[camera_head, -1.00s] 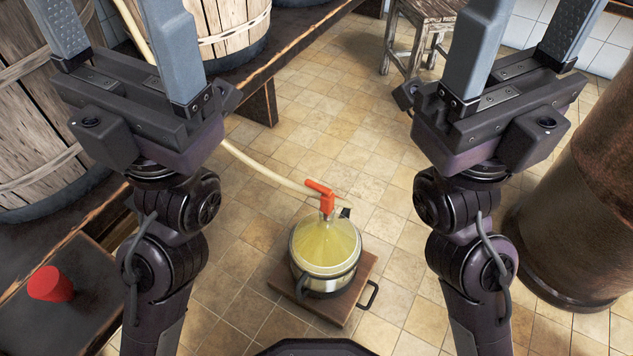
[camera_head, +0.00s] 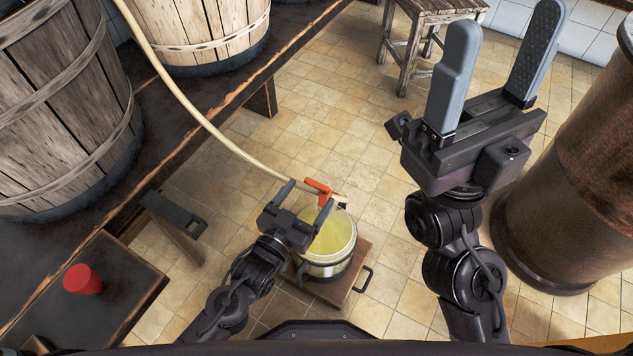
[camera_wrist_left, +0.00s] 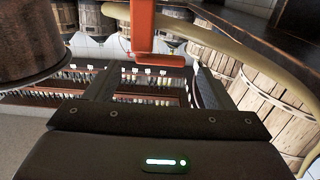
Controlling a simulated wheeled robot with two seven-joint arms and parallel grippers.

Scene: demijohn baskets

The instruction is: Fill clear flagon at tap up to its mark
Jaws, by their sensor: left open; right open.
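The clear flagon (camera_head: 331,236) stands upright in a metal-banded holder (camera_head: 328,268) on a small wooden stand (camera_head: 356,284), with pale yellow inside. Its mark cannot be made out. An orange-red tap (camera_head: 318,187) on the end of a pale hose (camera_head: 215,131) is at the flagon's neck. My left gripper (camera_head: 305,190) is open, its fingers on either side of the tap; contact cannot be told. In the left wrist view the orange tap (camera_wrist_left: 144,28) shows between the fingers. My right gripper (camera_head: 500,55) is open and empty, raised at the right.
Wooden barrels (camera_head: 60,110) stand on a dark bench at the left. A red stopper-like piece (camera_head: 83,279) sits on a low dark table (camera_head: 125,262). A stool (camera_head: 420,35) is at the back; a large brown cylinder (camera_head: 570,170) stands right. Tiled floor between is clear.

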